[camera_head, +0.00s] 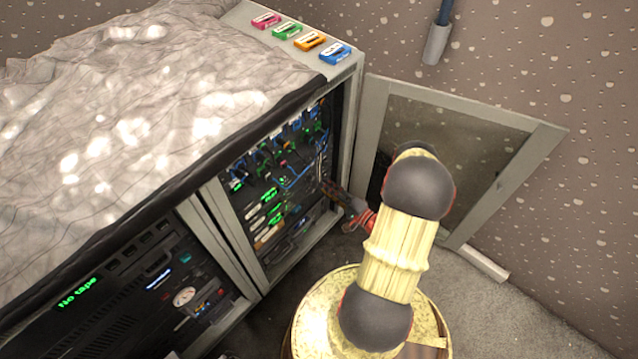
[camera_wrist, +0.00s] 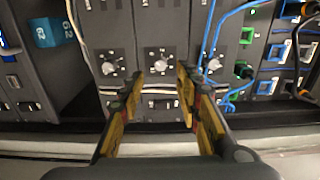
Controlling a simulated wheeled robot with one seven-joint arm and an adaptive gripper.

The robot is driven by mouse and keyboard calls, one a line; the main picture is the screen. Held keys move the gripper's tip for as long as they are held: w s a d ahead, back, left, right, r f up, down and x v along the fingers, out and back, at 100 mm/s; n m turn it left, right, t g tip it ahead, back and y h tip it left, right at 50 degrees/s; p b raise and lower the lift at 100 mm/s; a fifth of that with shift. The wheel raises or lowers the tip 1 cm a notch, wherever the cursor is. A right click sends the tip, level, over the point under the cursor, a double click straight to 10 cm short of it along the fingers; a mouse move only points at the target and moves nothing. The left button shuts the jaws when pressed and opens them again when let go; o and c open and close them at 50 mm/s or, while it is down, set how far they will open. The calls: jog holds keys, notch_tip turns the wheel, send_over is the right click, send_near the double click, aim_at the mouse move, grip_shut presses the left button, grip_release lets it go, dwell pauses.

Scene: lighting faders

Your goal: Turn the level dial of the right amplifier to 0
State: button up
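In the wrist view three panel modules stand side by side, each with a dial with a pale knob: a left dial (camera_wrist: 110,66), a middle dial (camera_wrist: 161,64) and a right dial (camera_wrist: 215,63). Their labels are too small to read, so I cannot tell which belongs to the right amplifier. My gripper (camera_wrist: 160,78) is open, with its yellow-and-dark fingers apart and nothing between them. The middle dial shows in the gap, beyond the fingertips. In the head view my gripper (camera_head: 338,193) is at the open rack bay (camera_head: 275,185), and the dials cannot be made out.
Blue cables (camera_wrist: 214,30) hang close to the right dial, and a pale cable runs left of the left dial. A grey cabinet door (camera_head: 372,130) stands open at the right. Coloured cassettes (camera_head: 310,41) lie on the cabinet top. A tape unit (camera_head: 120,290) fills the left bay.

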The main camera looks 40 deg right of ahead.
jog(key=s, duration=0.6)
jog(key=shift+s+d, duration=0.2)
jog(key=shift+d, duration=0.05)
dwell(0.3)
